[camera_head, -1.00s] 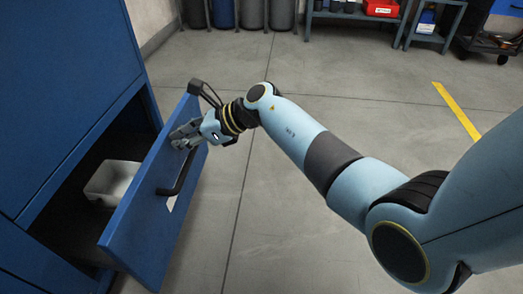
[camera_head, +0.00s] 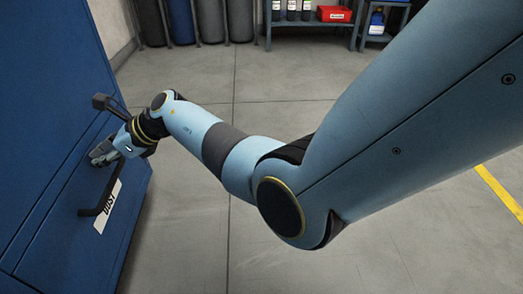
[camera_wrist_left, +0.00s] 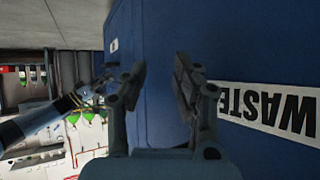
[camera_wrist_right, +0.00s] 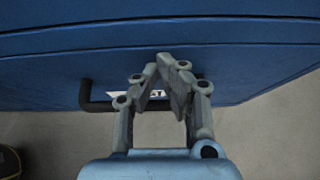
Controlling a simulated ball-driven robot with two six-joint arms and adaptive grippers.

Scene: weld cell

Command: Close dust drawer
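The dust drawer's blue front (camera_head: 125,225) is in the head view at the left, with a dark bar handle (camera_head: 98,210) and a white DUST label (camera_head: 107,207). The front looks flush with the cabinet, and its inside is hidden. My right gripper (camera_head: 100,158) is at the drawer front by the far end of the handle, seemingly touching the front. In the right wrist view its fingertips (camera_wrist_right: 162,70) meet, with the handle (camera_wrist_right: 90,98) behind them and nothing visibly held. My left gripper (camera_wrist_left: 160,72) is open and empty before a blue panel in the left wrist view.
The blue cabinet (camera_head: 40,110) fills the left side of the head view. The left wrist view shows a WASTE label (camera_wrist_left: 265,108) on a blue face. Bins (camera_head: 180,20) and a shelf with a red box (camera_head: 334,14) stand at the back. The floor between is clear.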

